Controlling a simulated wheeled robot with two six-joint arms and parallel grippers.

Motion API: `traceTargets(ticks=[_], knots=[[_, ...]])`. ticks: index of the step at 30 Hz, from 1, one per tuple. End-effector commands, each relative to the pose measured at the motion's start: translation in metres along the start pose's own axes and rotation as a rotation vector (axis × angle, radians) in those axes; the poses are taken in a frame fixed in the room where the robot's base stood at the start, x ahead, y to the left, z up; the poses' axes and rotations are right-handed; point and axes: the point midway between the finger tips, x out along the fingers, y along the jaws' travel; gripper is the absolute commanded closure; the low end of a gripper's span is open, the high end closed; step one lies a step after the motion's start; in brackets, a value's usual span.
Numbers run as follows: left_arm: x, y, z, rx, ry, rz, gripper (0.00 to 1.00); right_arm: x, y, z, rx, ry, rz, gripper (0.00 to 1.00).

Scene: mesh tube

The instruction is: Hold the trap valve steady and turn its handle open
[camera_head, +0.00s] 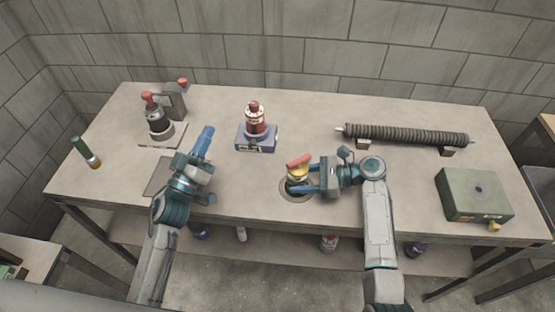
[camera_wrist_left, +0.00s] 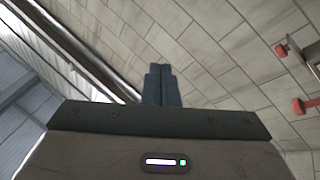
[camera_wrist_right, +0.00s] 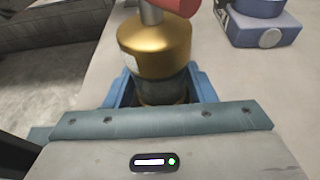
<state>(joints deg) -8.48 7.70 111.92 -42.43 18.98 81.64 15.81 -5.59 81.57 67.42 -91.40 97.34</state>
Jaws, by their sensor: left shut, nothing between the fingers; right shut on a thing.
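The trap valve (camera_head: 297,174) stands on a round plate near the table's front middle, with a brass body and a red handle (camera_head: 298,160) on top. My right gripper (camera_head: 296,188) reaches it from the right and is shut on its lower body. In the right wrist view the brass body (camera_wrist_right: 155,45) stands between the blue fingers, and the red handle is cut off by the top edge. My left gripper (camera_head: 205,140) is shut and empty, left of the valve and raised over the table. In the left wrist view its fingertips (camera_wrist_left: 161,75) are together against the wall.
A red-topped device on a blue base (camera_head: 255,143) stands behind the valve. Other red-topped devices (camera_head: 158,125) stand at the back left, beside a green-handled tool (camera_head: 84,150). A ribbed tube (camera_head: 405,134) and a green box (camera_head: 473,194) are at the right.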

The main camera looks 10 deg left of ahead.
Motion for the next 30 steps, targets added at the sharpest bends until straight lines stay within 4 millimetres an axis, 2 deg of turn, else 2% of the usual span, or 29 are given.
traceTargets(ticks=[4, 8, 12, 16, 19, 23, 26, 30], knots=[[0.004, -0.038, -0.004, -0.111, 0.027, -0.154, 1.00, 0.000, 0.000, 0.000, 0.000, 0.000, 0.000, 0.63], [0.003, -0.069, 0.003, -0.215, 0.008, -0.281, 1.00, 0.000, 0.000, 0.000, 0.000, 0.000, 0.000, 0.63], [0.001, -0.095, 0.020, -0.334, -0.052, -0.400, 1.00, 0.000, 0.000, 0.000, 0.000, 0.000, 0.000, 0.63], [-0.002, -0.111, 0.041, -0.450, -0.140, -0.482, 1.00, 0.000, 0.000, 0.000, 0.000, 0.000, 0.000, 0.63], [-0.005, -0.116, 0.059, -0.543, -0.225, -0.522, 1.00, 0.000, 0.000, 0.000, 0.000, 0.000, 0.000, 0.63], [-0.007, -0.114, 0.083, -0.664, -0.351, -0.541, 1.00, 0.000, 0.000, 0.000, 0.000, 0.000, 0.000, 0.63], [-0.009, -0.105, 0.099, -0.754, -0.457, -0.527, 1.00, 0.000, 0.000, 0.000, 0.000, 0.000, 0.000, 0.63], [-0.011, -0.084, 0.115, -0.881, -0.607, -0.463, 1.00, 0.000, 0.000, 0.000, 0.000, 0.000, 0.000, 0.63]])
